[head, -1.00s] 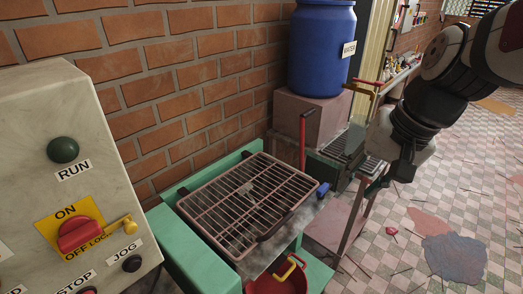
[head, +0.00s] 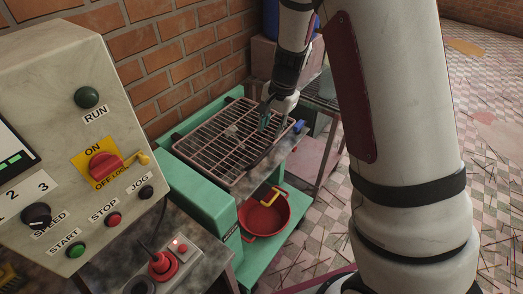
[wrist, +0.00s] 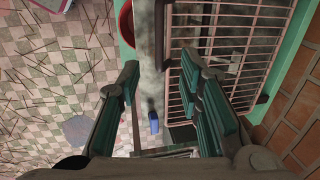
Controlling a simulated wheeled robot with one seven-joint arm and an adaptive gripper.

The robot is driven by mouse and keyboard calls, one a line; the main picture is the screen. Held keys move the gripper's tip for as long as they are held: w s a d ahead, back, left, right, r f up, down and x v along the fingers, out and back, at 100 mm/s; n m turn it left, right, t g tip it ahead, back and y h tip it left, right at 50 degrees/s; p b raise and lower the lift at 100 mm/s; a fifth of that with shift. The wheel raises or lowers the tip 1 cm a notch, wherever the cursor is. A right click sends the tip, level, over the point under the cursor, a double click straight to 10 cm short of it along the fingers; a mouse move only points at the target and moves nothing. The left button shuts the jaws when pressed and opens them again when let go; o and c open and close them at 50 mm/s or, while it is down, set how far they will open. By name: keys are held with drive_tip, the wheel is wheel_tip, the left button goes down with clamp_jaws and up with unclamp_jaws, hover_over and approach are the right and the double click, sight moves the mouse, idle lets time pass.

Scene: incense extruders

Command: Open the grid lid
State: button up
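The grid lid (head: 222,148), a brownish barred frame, lies flat and closed on top of the green machine (head: 190,190). A dark handle (head: 262,158) sits at its front edge. My gripper (head: 272,122) is over the lid's right front part, pointing down. In the wrist view my gripper (wrist: 163,75) is open, with its fingers wide apart and nothing between them but the metal front ledge (wrist: 150,70) below. The lid (wrist: 240,42) shows to the right there, partly behind the right finger. I cannot tell whether a finger touches it.
A control box (head: 60,130) with buttons stands at the left, and a brick wall (head: 130,60) rises behind. A red pot (head: 264,216) with a yellow handle sits below the lid's front. A blue piece (head: 298,127) is at the ledge's right end. My arm covers the right side.

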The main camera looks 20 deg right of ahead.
sight(264, 154)
drive_tip(key=f, duration=0.4)
drive_tip(key=w+a+f, duration=0.1)
drive_tip(key=f, duration=0.3)
drive_tip(key=w+f, duration=0.1)
drive_tip(key=f, duration=0.3)
drive_tip(key=shift+a+p, duration=0.15)
drive_tip(key=shift+p, duration=0.25)
clamp_jaws()
